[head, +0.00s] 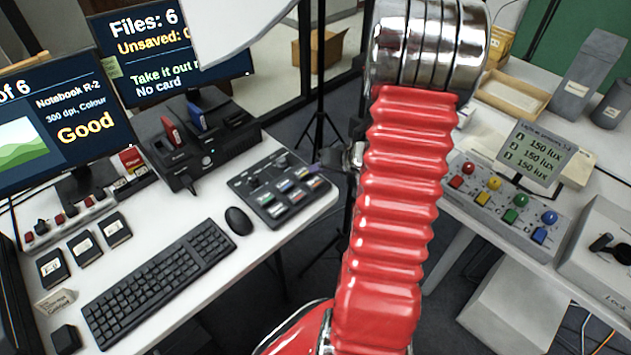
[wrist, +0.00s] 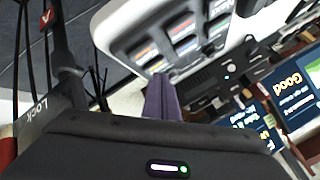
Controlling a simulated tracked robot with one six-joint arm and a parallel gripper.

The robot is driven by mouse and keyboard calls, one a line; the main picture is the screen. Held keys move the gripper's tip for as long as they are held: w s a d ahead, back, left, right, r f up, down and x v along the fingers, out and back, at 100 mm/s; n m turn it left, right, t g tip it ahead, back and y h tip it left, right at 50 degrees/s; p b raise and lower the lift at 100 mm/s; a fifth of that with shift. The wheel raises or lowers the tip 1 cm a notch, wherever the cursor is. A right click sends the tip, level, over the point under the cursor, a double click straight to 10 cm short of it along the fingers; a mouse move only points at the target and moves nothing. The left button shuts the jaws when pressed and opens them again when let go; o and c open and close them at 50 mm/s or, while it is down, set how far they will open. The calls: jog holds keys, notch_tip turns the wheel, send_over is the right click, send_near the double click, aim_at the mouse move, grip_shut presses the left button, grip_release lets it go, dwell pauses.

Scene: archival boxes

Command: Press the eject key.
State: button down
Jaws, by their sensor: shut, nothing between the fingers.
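A dark key panel (head: 252,200) with several coloured keys lies on the white desk, right of the mouse. The labels are too small to read, so I cannot tell which key is eject. The panel (wrist: 138,18) shows tilted at the top of the wrist view, its keys facing the camera. My gripper (head: 320,168) is at the panel's right end in the head view, partly hidden by my red arm. In the wrist view its purple fingers (wrist: 163,98) are together and empty, with tips just below the panel's edge in the picture. I cannot tell whether they touch it.
A black card reader (head: 231,149) holding a red and a blue piece stands behind the panel. A monitor (head: 150,88) reads "No card". A keyboard (head: 160,280) and mouse (head: 239,221) lie in front. A lamp control box (head: 505,205) with coloured buttons sits on the right table.

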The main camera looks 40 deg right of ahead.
jog(key=shift+r, duration=1.4)
